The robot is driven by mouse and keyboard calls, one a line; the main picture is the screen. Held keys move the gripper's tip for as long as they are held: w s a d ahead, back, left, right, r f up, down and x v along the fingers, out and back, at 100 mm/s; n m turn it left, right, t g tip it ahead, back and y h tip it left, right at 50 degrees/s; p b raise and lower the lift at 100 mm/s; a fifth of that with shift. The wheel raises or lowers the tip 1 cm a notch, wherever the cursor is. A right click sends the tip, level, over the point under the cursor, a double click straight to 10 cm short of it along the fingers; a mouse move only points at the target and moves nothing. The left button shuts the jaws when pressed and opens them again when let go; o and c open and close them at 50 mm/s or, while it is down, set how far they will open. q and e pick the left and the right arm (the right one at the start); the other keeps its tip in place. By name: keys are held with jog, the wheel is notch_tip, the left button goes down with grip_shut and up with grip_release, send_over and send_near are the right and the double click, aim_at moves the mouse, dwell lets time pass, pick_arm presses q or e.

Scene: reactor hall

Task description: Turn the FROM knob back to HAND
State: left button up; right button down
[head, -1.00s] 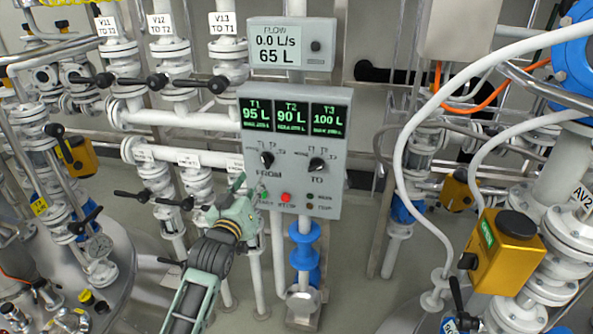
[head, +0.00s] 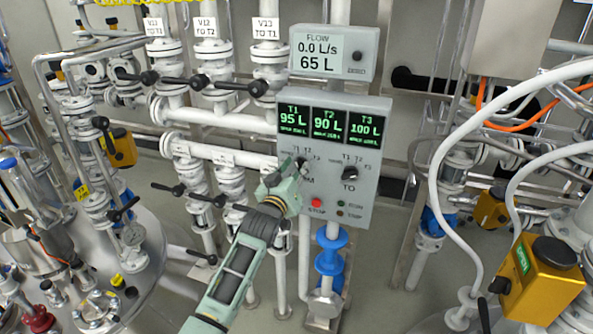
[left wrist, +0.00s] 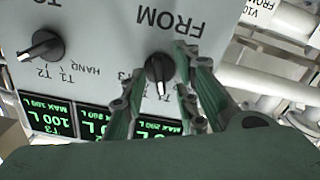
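The FROM knob (head: 302,163) is a black dial on the grey control panel (head: 360,217), partly hidden by my left gripper (head: 287,178). In the left wrist view, which shows the panel upside down, the FROM knob (left wrist: 159,68) sits between the spread fingers of my left gripper (left wrist: 160,75). The fingers are open and look apart from the knob. Its white pointer aims down in that picture, towards the tank displays; the labels there are hidden, so I cannot tell its exact position. The TO knob (head: 349,173) is to the right. My right gripper is not in view.
A red button (head: 316,203) sits below the FROM knob. The flow display (head: 333,52) is above the panel. Valves with black handles (head: 243,88) crowd the left. White hoses (head: 447,190) and a yellow actuator box (head: 543,285) are at the right.

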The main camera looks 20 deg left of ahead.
pick_arm(q)
grip_shut()
jog(key=shift+n, duration=0.3)
dwell(0.3)
jog(key=n, duration=0.4)
jog(key=shift+p, duration=0.35)
jog(key=shift+n, duration=1.6)
grip_release()
